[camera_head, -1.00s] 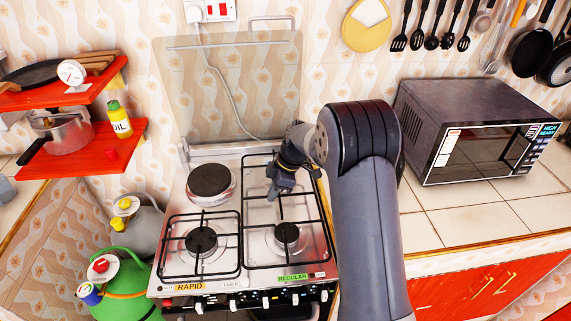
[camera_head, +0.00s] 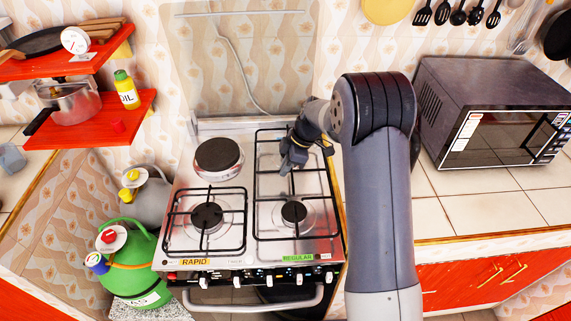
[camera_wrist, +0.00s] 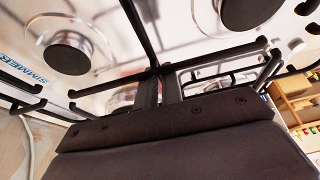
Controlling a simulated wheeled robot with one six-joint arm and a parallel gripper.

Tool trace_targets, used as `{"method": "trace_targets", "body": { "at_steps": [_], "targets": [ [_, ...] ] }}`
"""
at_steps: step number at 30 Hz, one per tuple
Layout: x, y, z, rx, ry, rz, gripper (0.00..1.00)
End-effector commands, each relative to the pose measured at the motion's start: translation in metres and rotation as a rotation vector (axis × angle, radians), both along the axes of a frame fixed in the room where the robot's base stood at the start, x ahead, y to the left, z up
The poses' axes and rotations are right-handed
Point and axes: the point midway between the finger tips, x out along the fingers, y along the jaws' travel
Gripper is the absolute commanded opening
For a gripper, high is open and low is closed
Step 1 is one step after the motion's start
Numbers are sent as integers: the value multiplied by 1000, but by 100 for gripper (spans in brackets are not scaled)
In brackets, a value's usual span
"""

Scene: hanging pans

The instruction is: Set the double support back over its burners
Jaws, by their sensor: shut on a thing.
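The double support is a long black wire frame (camera_head: 257,190) on the right half of the hob, lying across the front right burner (camera_head: 294,213) and the area behind it. My gripper (camera_head: 288,170) is shut on one of its bars near the middle to rear. In the wrist view the two fingers (camera_wrist: 160,82) close on a black bar of the support (camera_wrist: 205,59), near where bars cross. A burner labelled SIMMER (camera_wrist: 68,52) shows close by. Whether the support's feet touch the hob cannot be told.
A separate black support (camera_head: 170,222) stands over the front left burner (camera_head: 206,217), with a solid hotplate (camera_head: 218,158) behind. A glass lid (camera_head: 255,60) stands up at the back. A microwave (camera_head: 490,110) is on the right counter. Red shelves (camera_head: 95,125) and a green gas bottle (camera_head: 130,275) are left.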

Motion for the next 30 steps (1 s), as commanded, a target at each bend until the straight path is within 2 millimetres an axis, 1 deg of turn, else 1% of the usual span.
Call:
{"method": "trace_targets", "body": {
  "at_steps": [25,30],
  "targets": [
    [1,0,-37,0,-4,-1,0],
    [1,0,-41,0,-4,-1,0]
  ]
}}
